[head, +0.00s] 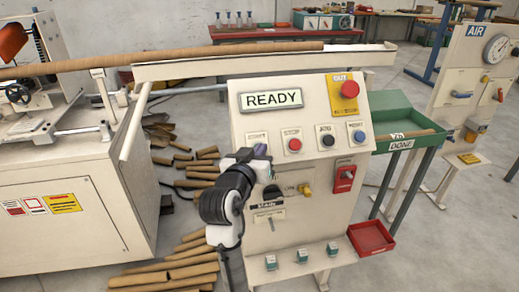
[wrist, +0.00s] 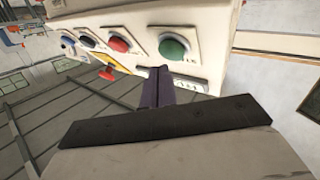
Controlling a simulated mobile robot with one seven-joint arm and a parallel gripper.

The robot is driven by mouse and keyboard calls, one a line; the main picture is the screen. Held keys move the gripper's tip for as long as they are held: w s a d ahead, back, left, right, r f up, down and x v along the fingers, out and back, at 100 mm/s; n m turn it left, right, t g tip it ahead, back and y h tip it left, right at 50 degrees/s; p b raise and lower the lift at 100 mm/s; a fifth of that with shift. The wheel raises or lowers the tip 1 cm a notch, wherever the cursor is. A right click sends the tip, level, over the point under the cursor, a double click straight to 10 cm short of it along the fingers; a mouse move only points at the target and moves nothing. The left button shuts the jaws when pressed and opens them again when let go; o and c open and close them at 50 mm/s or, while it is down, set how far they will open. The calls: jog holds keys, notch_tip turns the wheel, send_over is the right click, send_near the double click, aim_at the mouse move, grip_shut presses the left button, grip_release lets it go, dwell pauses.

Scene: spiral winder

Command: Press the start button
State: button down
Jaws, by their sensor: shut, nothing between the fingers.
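The start button is the green round button (wrist: 173,46) on the panel in the wrist view. In the head view my gripper covers it, below a label at the left end of the button row. My gripper (head: 262,151) is shut and empty in front of the panel. In the wrist view its closed fingertips (wrist: 160,70) appear just below the green button; I cannot tell whether they touch the panel. The cream control panel (head: 250,88) has a display (head: 271,98) reading READY.
The red stop button (head: 295,145) sits just right of my gripper, then a black button (head: 327,141) and a blue one (head: 359,137). A red emergency button (head: 350,89) on yellow is above. A yellow knob (head: 305,188) and red switch (head: 344,179) are below.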

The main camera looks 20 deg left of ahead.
jog(key=shift+w+a+f, duration=0.15)
jog(key=shift+w+f, duration=0.1)
jog(key=shift+w+a+f, duration=0.2)
jog(key=shift+w+f, duration=0.05)
dwell(0.8)
dwell(0.4)
jog(key=shift+s+d+r, duration=0.4)
jog(key=shift+s+r, duration=0.1)
jog(key=shift+s, duration=0.05)
jog(key=shift+r+p, duration=0.1)
jog(key=shift+p, duration=0.25)
jog(key=s+d+r+p, duration=0.2)
jog(key=s+r, duration=0.1)
jog(key=shift+s+d+p, duration=0.1)
jog(key=shift+p, duration=0.3)
dwell(0.4)
